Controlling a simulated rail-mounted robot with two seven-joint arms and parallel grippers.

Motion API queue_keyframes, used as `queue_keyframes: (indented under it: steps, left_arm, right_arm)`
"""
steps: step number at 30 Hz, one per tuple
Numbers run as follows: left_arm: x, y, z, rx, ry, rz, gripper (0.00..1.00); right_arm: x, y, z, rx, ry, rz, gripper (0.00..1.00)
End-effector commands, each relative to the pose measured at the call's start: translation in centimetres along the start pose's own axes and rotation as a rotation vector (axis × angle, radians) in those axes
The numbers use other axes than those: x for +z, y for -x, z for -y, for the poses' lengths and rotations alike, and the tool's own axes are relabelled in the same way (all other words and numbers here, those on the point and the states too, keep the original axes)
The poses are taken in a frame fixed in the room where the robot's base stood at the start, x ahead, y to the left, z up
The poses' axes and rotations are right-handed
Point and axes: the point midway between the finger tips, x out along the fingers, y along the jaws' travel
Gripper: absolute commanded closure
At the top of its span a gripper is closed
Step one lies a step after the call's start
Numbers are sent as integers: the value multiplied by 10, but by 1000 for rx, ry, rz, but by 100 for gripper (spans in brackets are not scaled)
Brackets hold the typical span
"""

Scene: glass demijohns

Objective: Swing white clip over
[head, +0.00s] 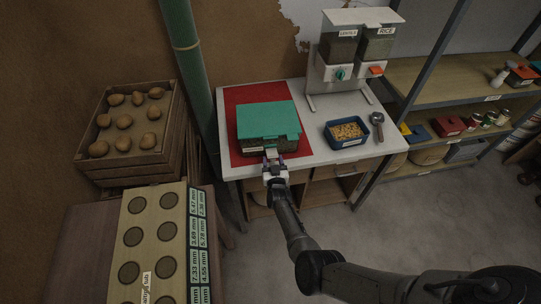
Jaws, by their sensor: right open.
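A box with a green lid (268,119) stands on a red mat (243,95) on the white table. Its lower body is dark, with a white label at the front left. A small pale piece (271,149), which looks like the white clip, shows at the middle of the box's front; how it lies is too small to tell. My right gripper (272,159) is open right in front of the box, at the pale piece. I cannot tell whether its fingers touch it. My left gripper is not in view.
A blue tray (329,142) of yellowish bits and a dark scoop (377,122) lie right of the box. A dispenser (357,52) stands behind them. A wooden crate (118,172) of potatoes and a board with round holes (123,213) are at left. Shelves stand at right.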

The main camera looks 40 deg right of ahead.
Motion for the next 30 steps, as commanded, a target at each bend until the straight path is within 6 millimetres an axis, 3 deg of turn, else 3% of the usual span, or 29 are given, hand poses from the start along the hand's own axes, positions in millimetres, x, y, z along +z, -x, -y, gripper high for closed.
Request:
queue_keyframes:
  steps: [16,26,30]
  left_arm:
    - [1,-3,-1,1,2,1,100]
    - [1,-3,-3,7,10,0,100]
    - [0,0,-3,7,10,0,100]
  right_arm:
    - [0,-6,-2,2,1,0,47]
    - [0,-6,-2,2,0,0,77]
    - [-2,-6,-2,2,0,7,77]
